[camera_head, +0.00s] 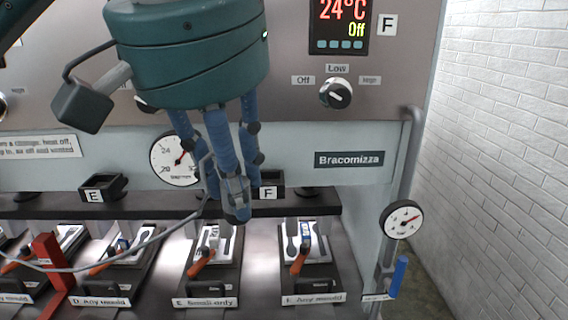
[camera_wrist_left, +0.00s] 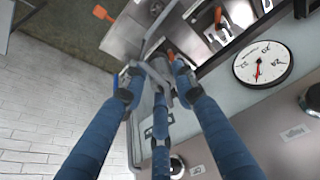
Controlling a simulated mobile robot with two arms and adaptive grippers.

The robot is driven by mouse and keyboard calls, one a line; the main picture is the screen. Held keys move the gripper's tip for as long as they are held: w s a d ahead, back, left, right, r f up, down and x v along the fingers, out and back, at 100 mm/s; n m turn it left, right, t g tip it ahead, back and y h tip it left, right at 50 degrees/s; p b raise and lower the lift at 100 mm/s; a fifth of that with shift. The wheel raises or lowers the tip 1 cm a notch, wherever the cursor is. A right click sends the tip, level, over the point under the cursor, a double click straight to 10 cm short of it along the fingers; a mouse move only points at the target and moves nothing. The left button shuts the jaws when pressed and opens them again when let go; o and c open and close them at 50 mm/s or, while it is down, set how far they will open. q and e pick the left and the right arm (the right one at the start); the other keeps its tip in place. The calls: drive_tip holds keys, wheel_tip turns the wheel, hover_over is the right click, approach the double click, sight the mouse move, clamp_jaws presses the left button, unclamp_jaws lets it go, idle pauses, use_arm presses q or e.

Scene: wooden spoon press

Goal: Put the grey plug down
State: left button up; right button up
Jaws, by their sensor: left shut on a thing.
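My left gripper (camera_head: 232,205), a blue three-fingered hand under a green wrist, hangs in front of the press at the middle of the head view. Its fingers are closed around the grey plug (camera_wrist_left: 157,78), seen between the fingertips in the left wrist view. In the head view the fingers largely hide the plug. A grey cable (camera_head: 150,240) runs from the hand down to the left. The plug is held in the air, near the dark holder marked F (camera_head: 270,186). My right gripper is not in view.
Another dark holder (camera_head: 103,187) marked E sits to the left on the black shelf. Below are several press stations with orange handles (camera_head: 300,262). A red post (camera_head: 50,265) stands at the lower left. A pipe with a gauge (camera_head: 402,220) and blue lever is at the right.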

use_arm(q)
drive_tip(key=w+d+p, duration=0.1)
drive_tip(key=w, duration=0.3)
drive_tip(key=w+d+p, duration=0.1)
drive_tip(key=w+p, duration=0.1)
drive_tip(key=w, duration=0.2)
drive_tip(key=w+d+p, duration=0.1)
drive_tip(key=w, duration=0.3)
drive_tip(key=shift+w+d+r, duration=0.1)
drive_tip(key=shift+w+r, duration=0.05)
drive_tip(key=shift+w+p, duration=0.3)
drive_tip(key=shift+w, duration=0.05)
drive_tip(key=shift+w+d, duration=0.15)
drive_tip(key=shift+w, duration=0.45)
wheel_tip(320, 180, down, 4)
drive_tip(key=shift+r+p, duration=0.2)
drive_tip(key=shift+p, duration=0.6)
drive_tip(key=shift+f, duration=0.25)
drive_tip(key=o, duration=1.2)
drive_tip(key=shift+c, duration=0.2)
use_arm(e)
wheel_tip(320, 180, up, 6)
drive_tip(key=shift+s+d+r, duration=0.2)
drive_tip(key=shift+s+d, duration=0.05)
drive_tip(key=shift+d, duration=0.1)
